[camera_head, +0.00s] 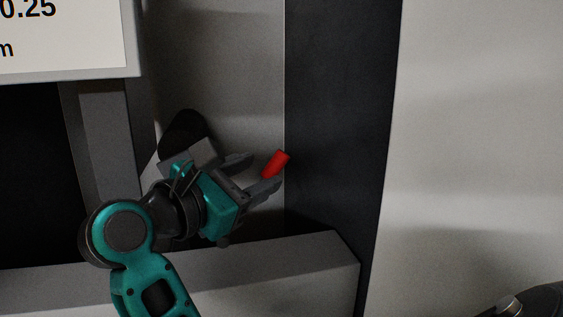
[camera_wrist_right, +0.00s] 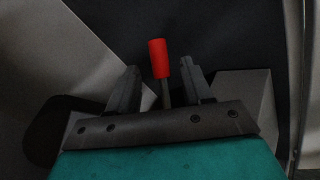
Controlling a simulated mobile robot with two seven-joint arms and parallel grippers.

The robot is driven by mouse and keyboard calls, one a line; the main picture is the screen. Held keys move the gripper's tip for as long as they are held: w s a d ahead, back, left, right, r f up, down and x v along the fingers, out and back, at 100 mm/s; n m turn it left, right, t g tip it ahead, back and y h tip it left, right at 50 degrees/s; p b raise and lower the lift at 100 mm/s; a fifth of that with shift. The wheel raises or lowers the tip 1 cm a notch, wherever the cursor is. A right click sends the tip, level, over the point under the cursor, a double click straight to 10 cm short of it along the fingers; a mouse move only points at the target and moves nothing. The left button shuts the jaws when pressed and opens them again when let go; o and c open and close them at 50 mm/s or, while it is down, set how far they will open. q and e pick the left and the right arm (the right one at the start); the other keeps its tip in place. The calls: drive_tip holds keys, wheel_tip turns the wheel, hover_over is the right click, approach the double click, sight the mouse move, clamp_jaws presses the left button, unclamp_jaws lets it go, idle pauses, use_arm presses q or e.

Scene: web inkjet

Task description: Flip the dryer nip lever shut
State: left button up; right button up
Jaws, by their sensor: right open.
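The dryer nip lever has a red handle (camera_head: 276,164) in front of the grey and dark machine face. In the right wrist view the red handle (camera_wrist_right: 158,58) tops a thin grey shaft and stands between the two fingers. My right gripper (camera_head: 259,172) is open, with its fingers on either side of the lever. It also shows in the right wrist view (camera_wrist_right: 164,85), with a gap between each finger and the shaft. The lower end of the shaft is hidden behind the gripper body. My left gripper is not in view.
A grey beam (camera_head: 290,262) runs below the gripper. A white display panel (camera_head: 62,40) is at the upper left, with a grey post (camera_head: 104,135) below it. A large pale web or panel (camera_head: 480,150) fills the right side.

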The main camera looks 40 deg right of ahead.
sight(271, 167)
drive_tip(key=d, duration=0.2)
drive_tip(key=w+d, duration=0.1)
drive_tip(key=d, duration=0.4)
drive_tip(key=shift+w, duration=0.15)
drive_tip(key=shift+c, duration=0.5)
clamp_jaws()
